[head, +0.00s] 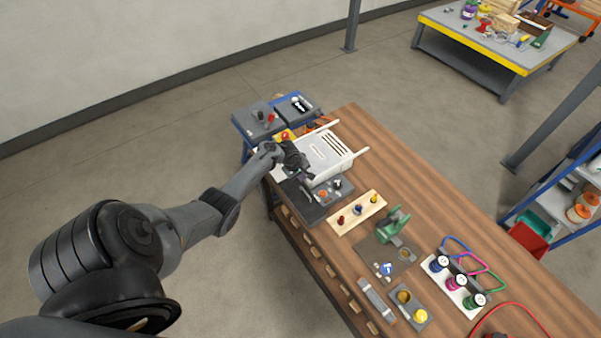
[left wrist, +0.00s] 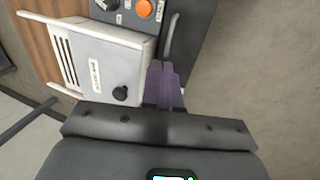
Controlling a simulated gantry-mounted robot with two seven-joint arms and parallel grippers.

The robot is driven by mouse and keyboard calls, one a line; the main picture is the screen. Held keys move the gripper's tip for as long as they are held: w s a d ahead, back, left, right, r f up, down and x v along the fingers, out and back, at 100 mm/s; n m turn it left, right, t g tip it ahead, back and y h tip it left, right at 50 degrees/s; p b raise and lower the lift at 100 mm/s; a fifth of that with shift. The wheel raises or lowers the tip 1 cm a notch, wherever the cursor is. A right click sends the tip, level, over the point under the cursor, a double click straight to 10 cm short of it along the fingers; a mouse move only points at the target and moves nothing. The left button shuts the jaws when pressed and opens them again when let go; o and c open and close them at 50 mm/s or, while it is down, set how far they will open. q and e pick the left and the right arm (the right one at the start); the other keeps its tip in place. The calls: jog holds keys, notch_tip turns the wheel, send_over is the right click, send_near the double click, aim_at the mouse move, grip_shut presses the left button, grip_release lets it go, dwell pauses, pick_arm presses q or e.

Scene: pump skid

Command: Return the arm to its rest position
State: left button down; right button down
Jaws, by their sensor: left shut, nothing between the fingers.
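My left arm comes in from the left in the head view and reaches to the far left part of the workbench. The fingers lie near a dark control box with an orange button (left wrist: 145,8) and a grey handle (left wrist: 171,36). I cannot tell whether they touch anything. My right gripper is not in view.
The wooden workbench (head: 425,205) also holds a board with coloured knobs (head: 357,213), a green tool (head: 392,222) and a rack of coloured spools (head: 458,282). The floor left of the bench is clear.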

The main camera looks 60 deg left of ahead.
pick_arm(q)
jog(key=s+d+f+m+g, duration=0.1)
jog(key=s+d+f, duration=0.35)
jog(key=s, duration=0.25)
jog(key=s+d+f+m+g, duration=0.1)
jog(key=s+d+f+g, duration=0.15)
jog(key=s+f, duration=0.35)
jog(key=s+d+r+m, duration=0.2)
jog(key=s+d+m, duration=0.25)
jog(key=d, duration=0.65)
jog(key=s+d+r+m+t, duration=0.25)
jog(key=d+r+m, duration=0.35)
jog(key=d+r, duration=0.9)
jog(key=d+r+m+t, duration=0.1)
jog(key=d+r+m, duration=0.4)
jog(key=r+m, duration=0.3)
jog(key=shift+r+h, duration=0.3)
jog(key=shift+r, duration=1.75)
